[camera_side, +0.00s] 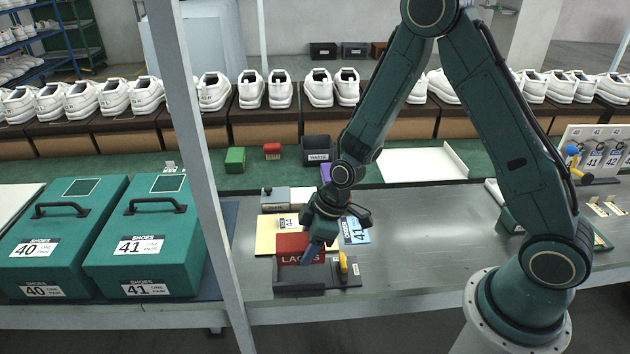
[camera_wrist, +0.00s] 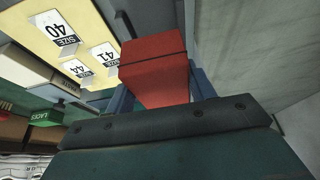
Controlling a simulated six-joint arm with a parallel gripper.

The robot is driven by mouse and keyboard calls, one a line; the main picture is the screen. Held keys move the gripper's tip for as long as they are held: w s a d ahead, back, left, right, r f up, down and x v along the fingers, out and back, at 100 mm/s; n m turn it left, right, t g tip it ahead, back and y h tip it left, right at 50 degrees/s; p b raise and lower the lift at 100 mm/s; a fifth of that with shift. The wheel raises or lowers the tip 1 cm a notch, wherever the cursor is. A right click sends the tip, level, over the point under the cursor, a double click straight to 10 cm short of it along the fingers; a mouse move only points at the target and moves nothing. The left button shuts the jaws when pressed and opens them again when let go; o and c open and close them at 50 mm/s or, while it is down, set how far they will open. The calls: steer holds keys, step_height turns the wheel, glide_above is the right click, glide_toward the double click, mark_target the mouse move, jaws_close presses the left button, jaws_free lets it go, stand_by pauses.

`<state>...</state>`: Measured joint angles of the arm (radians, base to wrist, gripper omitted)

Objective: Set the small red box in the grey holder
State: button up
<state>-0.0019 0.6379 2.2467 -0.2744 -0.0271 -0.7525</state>
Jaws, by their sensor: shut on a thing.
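The small red box (camera_side: 293,243), marked LACES, is between the blue fingers of my gripper (camera_side: 312,255), which is shut on it. In the wrist view the red box (camera_wrist: 155,72) has a dark line across it, with the blue fingers on both sides. The dark grey holder (camera_side: 300,284) lies on the metal table at the front, right below the box. The box's lower edge meets the holder's upper edge in the side view. I cannot tell whether the box is inside it or just above. One finger hides part of the label.
A yellow-handled thing (camera_side: 343,264) stands at the holder's right. A pale yellow board (camera_side: 264,241) with size cards and a blue card (camera_side: 354,231) lie behind. Two green shoe boxes (camera_side: 145,245) stand left, past a grey post (camera_side: 205,180).

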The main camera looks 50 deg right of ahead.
steer(key=shift+f, duration=0.15)
steer(key=shift+f, duration=2.45)
steer(key=o, duration=1.1)
steer(key=shift+d+r, duration=0.1)
steer(key=v, duration=1.3)
steer(key=shift+r, duration=0.25)
steer(key=shift+s, duration=0.1)
